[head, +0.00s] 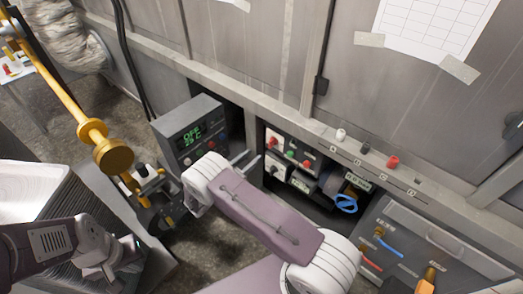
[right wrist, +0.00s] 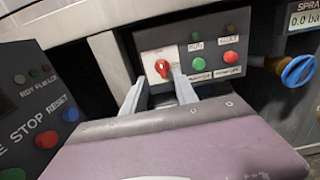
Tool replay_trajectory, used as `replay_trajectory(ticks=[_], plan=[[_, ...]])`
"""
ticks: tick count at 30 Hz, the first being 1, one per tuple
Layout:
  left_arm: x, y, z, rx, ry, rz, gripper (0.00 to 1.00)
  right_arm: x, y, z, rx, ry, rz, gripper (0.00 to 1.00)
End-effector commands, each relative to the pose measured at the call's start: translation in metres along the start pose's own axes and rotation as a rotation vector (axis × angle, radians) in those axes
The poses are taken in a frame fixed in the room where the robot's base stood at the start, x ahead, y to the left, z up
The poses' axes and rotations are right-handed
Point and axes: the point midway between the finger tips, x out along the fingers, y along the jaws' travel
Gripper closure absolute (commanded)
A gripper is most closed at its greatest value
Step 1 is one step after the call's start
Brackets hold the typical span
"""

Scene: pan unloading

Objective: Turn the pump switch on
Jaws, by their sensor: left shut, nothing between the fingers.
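A red rotary switch (right wrist: 163,68) on a white plate sits on a grey panel, left of a green and a red button. Its small labels are too blurred to name it as the pump switch. My left gripper (head: 134,244) is at lower left, shut and away from the panels.
A control box (head: 188,133) with a green "OFF" display stands left of the switch recess. A blue valve handle (head: 346,203) is to the right. A yellow pipe (head: 77,110) runs down at left.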

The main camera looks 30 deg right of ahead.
Motion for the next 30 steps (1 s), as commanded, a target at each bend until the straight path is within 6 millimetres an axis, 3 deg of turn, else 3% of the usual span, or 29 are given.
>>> replay_trajectory(ticks=[13, 18, 24, 25, 28, 30], plan=[[0.021, -0.001, 0.002, 0.0, 0.0, 0.0, 1.0, 0.079, -0.002, -0.001, 0.001, 0.001, -0.006, 0.65], [0.023, -0.001, 0.002, 0.0, 0.0, 0.0, 1.0, 0.09, -0.001, 0.001, 0.001, 0.001, -0.004, 0.65], [0.023, -0.001, 0.002, 0.0, 0.0, 0.0, 1.0, 0.091, -0.001, 0.001, 0.001, 0.002, -0.003, 0.65], [0.023, -0.001, 0.002, 0.0, 0.0, 0.0, 1.0, 0.091, -0.001, 0.001, 0.001, 0.002, -0.003, 0.68], [0.023, -0.001, 0.002, 0.0, 0.0, 0.0, 1.0, 0.091, -0.001, 0.001, 0.001, 0.002, -0.003, 0.96], [0.023, -0.001, 0.002, 0.0, 0.0, 0.0, 1.0, 0.091, -0.001, 0.001, 0.001, 0.002, -0.003, 1.0]])
